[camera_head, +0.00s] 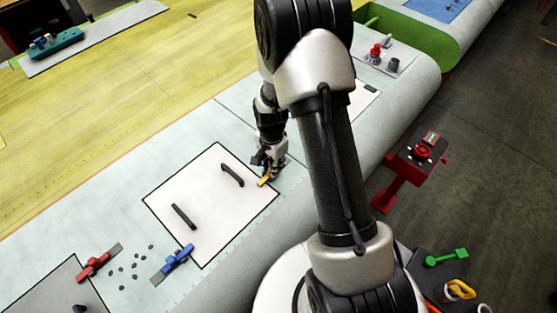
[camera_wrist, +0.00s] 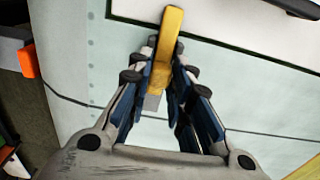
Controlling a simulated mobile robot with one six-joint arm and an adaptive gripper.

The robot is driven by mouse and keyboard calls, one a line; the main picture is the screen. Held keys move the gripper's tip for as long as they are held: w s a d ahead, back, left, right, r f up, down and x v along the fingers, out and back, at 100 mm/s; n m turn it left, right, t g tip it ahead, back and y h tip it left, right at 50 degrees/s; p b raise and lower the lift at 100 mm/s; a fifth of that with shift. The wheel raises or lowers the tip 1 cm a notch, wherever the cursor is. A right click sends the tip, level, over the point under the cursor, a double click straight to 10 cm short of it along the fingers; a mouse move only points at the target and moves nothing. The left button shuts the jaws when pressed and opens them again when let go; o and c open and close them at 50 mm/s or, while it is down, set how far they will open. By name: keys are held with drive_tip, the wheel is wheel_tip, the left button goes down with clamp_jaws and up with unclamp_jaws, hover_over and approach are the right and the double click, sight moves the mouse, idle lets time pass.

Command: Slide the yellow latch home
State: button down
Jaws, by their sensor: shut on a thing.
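The yellow latch (camera_head: 265,181) is a small bar at the right corner of a white, black-edged panel (camera_head: 205,215) on the pale wing surface. My gripper (camera_head: 268,163) is over it and shut on it. In the wrist view the yellow latch (camera_wrist: 170,38) stands out between the fingers of my gripper (camera_wrist: 165,90), its far end overlapping the panel's dark edge. Grey metal shows beneath its near part. The fingers hide much of the latch's near end and its mount. I cannot tell how far it is slid.
The panel has two black handles, one (camera_head: 232,175) close to my gripper. A blue clamp (camera_head: 172,264), a red clamp (camera_head: 98,262) and several small dark pieces lie at lower left. A red stand (camera_head: 412,165) is on the floor at right.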

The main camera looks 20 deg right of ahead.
drive_tip(key=c, duration=1.7)
unclamp_jaws()
drive_tip(key=shift+s+a, duration=0.1)
drive_tip(key=shift+a, duration=0.15)
drive_tip(key=shift+o, duration=1.2)
drive_tip(key=shift+d, duration=0.15)
wheel_tip(320, 180, up, 12)
